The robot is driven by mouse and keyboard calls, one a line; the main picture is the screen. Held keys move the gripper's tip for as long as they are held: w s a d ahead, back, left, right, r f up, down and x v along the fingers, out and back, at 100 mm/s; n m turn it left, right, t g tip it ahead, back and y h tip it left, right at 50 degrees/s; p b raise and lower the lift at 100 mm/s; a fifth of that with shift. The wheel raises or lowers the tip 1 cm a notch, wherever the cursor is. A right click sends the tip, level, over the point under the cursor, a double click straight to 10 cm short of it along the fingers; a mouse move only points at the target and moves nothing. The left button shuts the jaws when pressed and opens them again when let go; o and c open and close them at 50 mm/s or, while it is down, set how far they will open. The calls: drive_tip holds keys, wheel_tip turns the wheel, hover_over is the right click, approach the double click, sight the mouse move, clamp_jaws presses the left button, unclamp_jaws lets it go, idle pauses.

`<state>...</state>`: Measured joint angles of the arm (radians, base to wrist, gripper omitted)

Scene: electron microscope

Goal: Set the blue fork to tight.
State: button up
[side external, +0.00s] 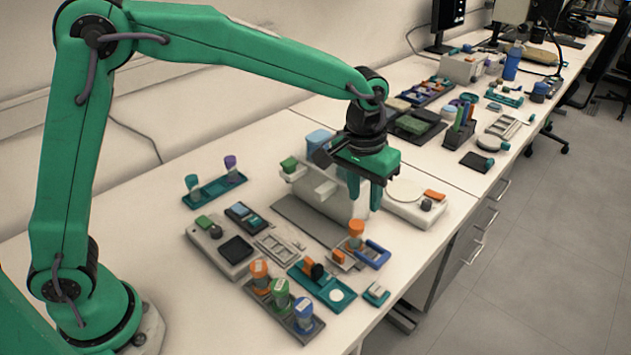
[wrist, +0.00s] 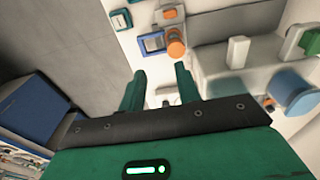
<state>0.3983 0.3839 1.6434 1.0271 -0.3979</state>
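The blue fork (side external: 373,254) is a U-shaped blue piece on a small grey block near the bench's front edge. An orange-capped cylinder (side external: 356,231) stands at its left end. In the wrist view the blue fork (wrist: 153,42) lies beyond the fingertips, with the orange cylinder (wrist: 175,46) at its right. I cannot tell its setting. My gripper (side external: 364,198) points down, above and behind the fork, clear of it. In the wrist view my gripper (wrist: 160,85) has its two fingers apart with nothing between them.
A grey-white machine (side external: 318,190) stands close behind and left of my gripper. A rack of orange, green and blue-capped jars (side external: 283,308) and a teal tray (side external: 322,285) lie in front. A white scale (side external: 411,204) is at the right.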

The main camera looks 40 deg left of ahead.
drive_tip(key=s+a+r+t, duration=0.2)
drive_tip(key=s+a+r, duration=0.7)
drive_tip(key=a, duration=0.3)
drive_tip(key=shift+s+a, duration=0.15)
drive_tip(key=shift+s, duration=0.7)
drive_tip(key=w+d+f+g, duration=0.1)
drive_tip(key=w+d+f, duration=0.3)
drive_tip(key=d+f, duration=0.1)
drive_tip(key=w+d+f+g, duration=0.1)
drive_tip(key=w+d+f, duration=0.3)
drive_tip(key=d+f, duration=0.1)
drive_tip(key=w+d+f+g, duration=0.1)
drive_tip(key=w+d+f, duration=0.3)
drive_tip(key=d, duration=0.3)
drive_tip(key=shift+w+d+f, duration=0.15)
drive_tip(key=shift+w+f, duration=0.25)
drive_tip(key=shift+f, duration=0.4)
drive_tip(key=shift+f, duration=0.1)
